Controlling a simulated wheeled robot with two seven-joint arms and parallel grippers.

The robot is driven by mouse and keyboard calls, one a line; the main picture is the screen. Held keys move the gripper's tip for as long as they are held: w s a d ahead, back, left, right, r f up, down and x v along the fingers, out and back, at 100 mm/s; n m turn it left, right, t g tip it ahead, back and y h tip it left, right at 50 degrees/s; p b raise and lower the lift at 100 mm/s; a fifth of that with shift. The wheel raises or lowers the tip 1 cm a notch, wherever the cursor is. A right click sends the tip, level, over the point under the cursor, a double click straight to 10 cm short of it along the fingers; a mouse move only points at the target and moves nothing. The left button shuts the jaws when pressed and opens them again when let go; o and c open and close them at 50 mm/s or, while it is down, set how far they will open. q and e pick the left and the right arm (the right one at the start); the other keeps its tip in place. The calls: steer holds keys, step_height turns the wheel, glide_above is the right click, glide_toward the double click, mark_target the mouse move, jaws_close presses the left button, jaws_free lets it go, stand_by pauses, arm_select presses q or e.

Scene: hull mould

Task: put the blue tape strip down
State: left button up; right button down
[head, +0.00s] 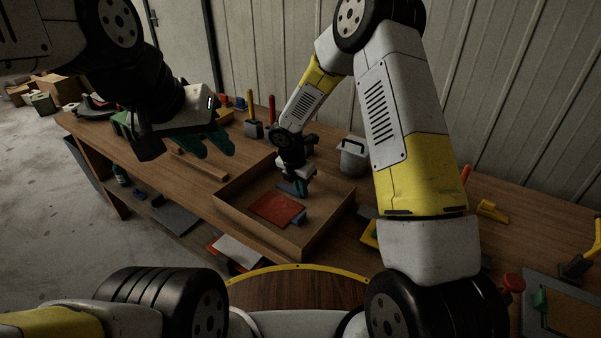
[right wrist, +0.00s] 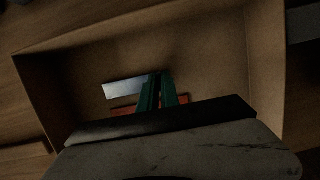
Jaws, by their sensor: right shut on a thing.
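My right gripper (head: 301,190) reaches down into the open tray (head: 327,222) on the bench. Its green fingers also show in the right wrist view (right wrist: 161,90), close together and shut on the blue tape strip (head: 286,188). In that view the pale strip (right wrist: 124,88) sticks out to the left of the fingers; the rest is hidden. An orange-red sheet (head: 276,209) lies on the tray floor just below. I cannot tell whether the strip touches the sheet or floor. My left gripper (head: 208,143) is over the bench left of the tray, its green fingers spread and empty.
A small blue piece (head: 299,218) lies at the sheet's right corner. The tray's walls surround the right gripper. A grey bucket (head: 353,157) stands behind the tray, and upright-handled tools (head: 251,117) stand at the back. A yellow tool (head: 491,211) lies at the right.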

steer(key=shift+f, duration=0.15)
steer(key=c, duration=1.6)
jaws_free()
